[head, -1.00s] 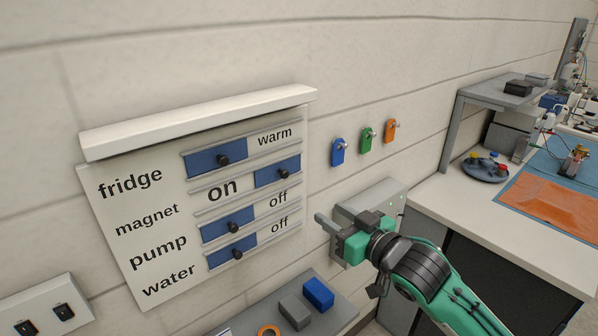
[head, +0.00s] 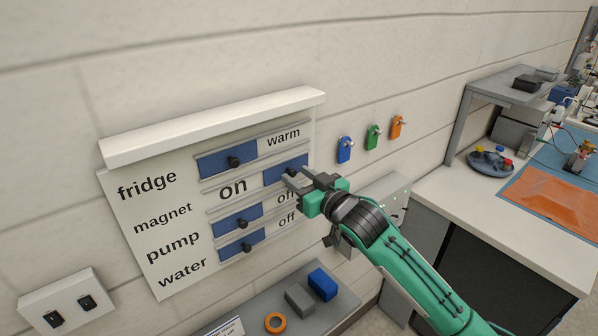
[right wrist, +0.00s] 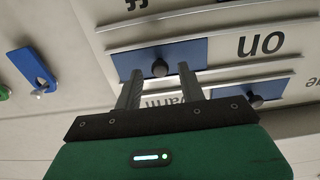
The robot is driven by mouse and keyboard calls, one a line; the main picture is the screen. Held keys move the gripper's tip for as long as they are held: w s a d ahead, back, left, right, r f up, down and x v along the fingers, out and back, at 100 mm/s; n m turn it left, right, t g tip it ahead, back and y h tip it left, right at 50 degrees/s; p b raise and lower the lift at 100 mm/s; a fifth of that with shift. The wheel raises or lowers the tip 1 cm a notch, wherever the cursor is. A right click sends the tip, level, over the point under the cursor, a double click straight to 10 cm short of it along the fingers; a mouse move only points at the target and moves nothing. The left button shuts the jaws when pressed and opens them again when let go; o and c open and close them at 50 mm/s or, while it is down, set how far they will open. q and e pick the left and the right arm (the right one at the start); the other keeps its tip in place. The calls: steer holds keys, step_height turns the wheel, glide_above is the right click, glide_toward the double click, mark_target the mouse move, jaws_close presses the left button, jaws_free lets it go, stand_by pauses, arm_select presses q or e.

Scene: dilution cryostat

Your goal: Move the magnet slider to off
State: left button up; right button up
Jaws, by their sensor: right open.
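The label board (head: 150,281) on the wall lists fridge, magnet, pump and water rows. The magnet slider (head: 273,176) is a blue plate with a black knob at the right end of its rail; the word "on" is uncovered to its left. My right gripper (head: 287,175) is open in front of this slider, coming from the right. In the right wrist view, upside down, the knob (right wrist: 160,68) appears between the two open fingertips (right wrist: 159,76). I cannot tell whether they touch it. My left gripper is not in view.
The fridge slider (head: 226,160) sits just above, the pump slider (head: 237,217) and water slider (head: 242,245) below, all at left. Blue (head: 345,150), green (head: 374,137) and orange (head: 397,127) tags hang to the right. A shelf below holds blocks and an orange ring (head: 275,323).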

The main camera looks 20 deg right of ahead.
steer(key=shift+w+a, duration=0.15)
steer(key=shift+w, duration=0.1)
jaws_close()
steer(key=shift+s+a, duration=0.1)
steer(key=shift+a, duration=0.15)
steer(key=s+a, duration=0.1)
steer(key=a, duration=0.3)
steer(key=s+a+p, duration=0.1)
steer(key=s+a, duration=0.1)
steer(key=a, duration=0.2)
steer(key=s+a, duration=0.1)
steer(key=a, duration=0.4)
steer(key=shift+s+p, duration=0.35)
steer(key=shift+s, duration=0.05)
steer(key=shift+d+f, duration=0.1)
